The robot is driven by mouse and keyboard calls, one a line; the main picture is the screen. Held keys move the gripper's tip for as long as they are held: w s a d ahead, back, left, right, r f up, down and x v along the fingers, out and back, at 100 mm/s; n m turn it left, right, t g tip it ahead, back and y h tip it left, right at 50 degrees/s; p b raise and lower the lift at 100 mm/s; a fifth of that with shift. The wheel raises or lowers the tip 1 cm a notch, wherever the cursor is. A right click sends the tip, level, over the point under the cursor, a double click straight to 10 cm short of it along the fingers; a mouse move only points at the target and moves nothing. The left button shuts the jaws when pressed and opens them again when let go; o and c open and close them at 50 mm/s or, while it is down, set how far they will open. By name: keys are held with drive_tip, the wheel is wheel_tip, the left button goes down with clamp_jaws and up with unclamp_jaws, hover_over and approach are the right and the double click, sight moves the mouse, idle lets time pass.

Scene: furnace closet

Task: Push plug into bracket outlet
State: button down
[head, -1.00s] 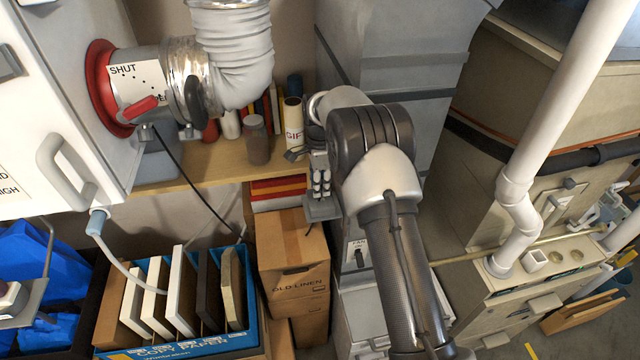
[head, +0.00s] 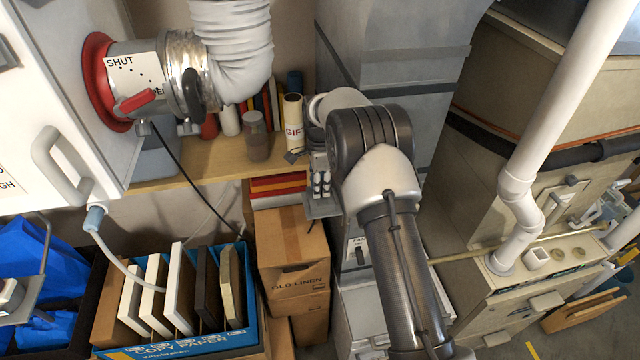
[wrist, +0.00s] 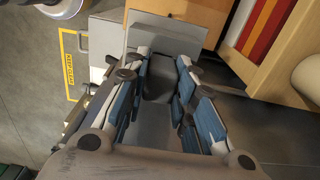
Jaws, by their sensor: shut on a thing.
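My gripper (head: 320,182) points down beside the grey duct, in the middle of the head view. In the wrist view its blue-padded fingers (wrist: 165,95) are shut on a dark grey block, which I take to be the plug (wrist: 158,84). A flat grey plate, apparently the bracket (head: 322,208), shows just below the fingers in the head view. It also lies beyond the plug in the wrist view (wrist: 165,36). The outlet opening is hidden, and I cannot tell whether the plug touches the plate or sits in it.
A wooden shelf (head: 190,166) with jars and books is left of my gripper. A cardboard box (head: 292,250) stands below it. The tall grey duct (head: 415,75) is close behind my arm. A black cable (head: 185,175) hangs at the left.

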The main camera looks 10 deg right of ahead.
drive_tip(key=shift+f, duration=0.3)
drive_tip(key=c, duration=1.2)
unclamp_jaws()
drive_tip(key=shift+c, duration=0.2)
drive_tip(key=shift+r+p, duration=2.1)
drive_tip(key=shift+r, duration=1.95)
